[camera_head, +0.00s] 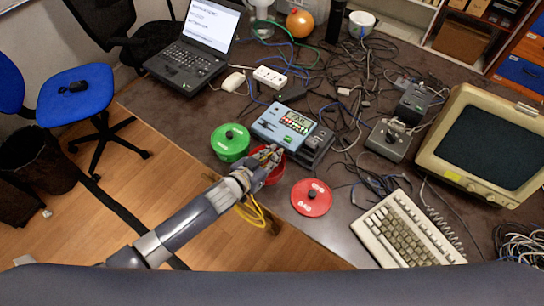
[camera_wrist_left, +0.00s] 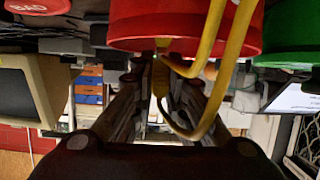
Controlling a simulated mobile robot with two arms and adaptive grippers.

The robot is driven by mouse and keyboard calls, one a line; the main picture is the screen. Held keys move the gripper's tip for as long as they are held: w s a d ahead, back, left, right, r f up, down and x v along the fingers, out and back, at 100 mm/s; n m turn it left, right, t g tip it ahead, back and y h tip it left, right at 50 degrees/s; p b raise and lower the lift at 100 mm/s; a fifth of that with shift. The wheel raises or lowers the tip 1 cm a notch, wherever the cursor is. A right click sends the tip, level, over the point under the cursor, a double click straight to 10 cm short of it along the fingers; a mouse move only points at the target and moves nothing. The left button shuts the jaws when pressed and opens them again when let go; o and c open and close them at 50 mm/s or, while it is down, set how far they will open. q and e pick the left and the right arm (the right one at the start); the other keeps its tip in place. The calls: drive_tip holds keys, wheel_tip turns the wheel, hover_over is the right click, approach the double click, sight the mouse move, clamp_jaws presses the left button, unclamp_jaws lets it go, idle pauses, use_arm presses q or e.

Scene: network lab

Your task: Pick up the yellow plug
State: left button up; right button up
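The yellow plug (camera_wrist_left: 161,76) is on a looped yellow cable (camera_wrist_left: 214,70) in the left wrist view, by the wall of the red container (camera_wrist_left: 150,25). My left gripper (camera_wrist_left: 161,88) has its fingers closed in on both sides of the plug, with only a narrow space between them. In the head view, my left gripper (camera_head: 270,157) is over the red container (camera_head: 272,174) at the desk's front edge. The yellow cable (camera_head: 252,211) hangs down below it. The plug itself is hard to make out there. My right gripper is in neither view.
A green container (camera_head: 230,142) stands left of the red one. A red lid (camera_head: 311,197) marked BAD lies to the right. A blue tester (camera_head: 284,126) stands just behind. A keyboard (camera_head: 405,232), monitor (camera_head: 487,146) and tangled black cables (camera_head: 345,80) crowd the desk (camera_head: 335,220).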

use_arm(q)
clamp_jaws()
drive_tip(key=shift+r, duration=0.8)
drive_tip(key=shift+s+r+b, duration=0.25)
drive_tip(key=shift+r+b, duration=0.15)
drive_tip(key=shift+r, duration=0.55)
drive_tip(key=s+a+r+b, duration=0.1)
drive_tip(key=s+b, duration=0.1)
drive_tip(key=s, duration=1.3)
drive_tip(key=shift+s+a+r+b, duration=0.2)
drive_tip(key=shift+a+r+b, duration=0.1)
drive_tip(key=shift+a+b, duration=0.1)
